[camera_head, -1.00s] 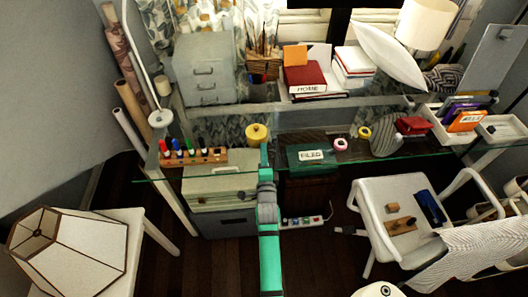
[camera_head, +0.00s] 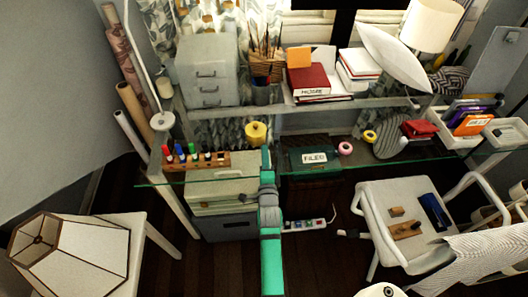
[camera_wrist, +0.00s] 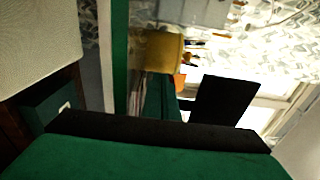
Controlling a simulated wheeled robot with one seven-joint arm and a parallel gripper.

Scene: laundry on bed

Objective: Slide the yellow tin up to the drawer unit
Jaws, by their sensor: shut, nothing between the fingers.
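The yellow tin (camera_head: 257,132) stands upright on the glass desk top, in front of the raised shelf. In the wrist view it shows as a yellow block (camera_wrist: 163,52) above centre. The grey drawer unit (camera_head: 207,72) stands on the raised shelf, behind and left of the tin, with a visible gap between them. My gripper (camera_head: 265,153) is shut and empty, at the end of my green arm just in front of the tin. I cannot tell whether it touches the tin. My green and black gripper parts (camera_wrist: 160,125) fill the lower wrist view.
A wooden block with several markers (camera_head: 196,160) lies left of the tin. A green box labelled FILED (camera_head: 314,158) lies to the right. A brush holder (camera_head: 265,68) stands beside the drawer unit. The shelf edge (camera_head: 300,108) runs behind the tin.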

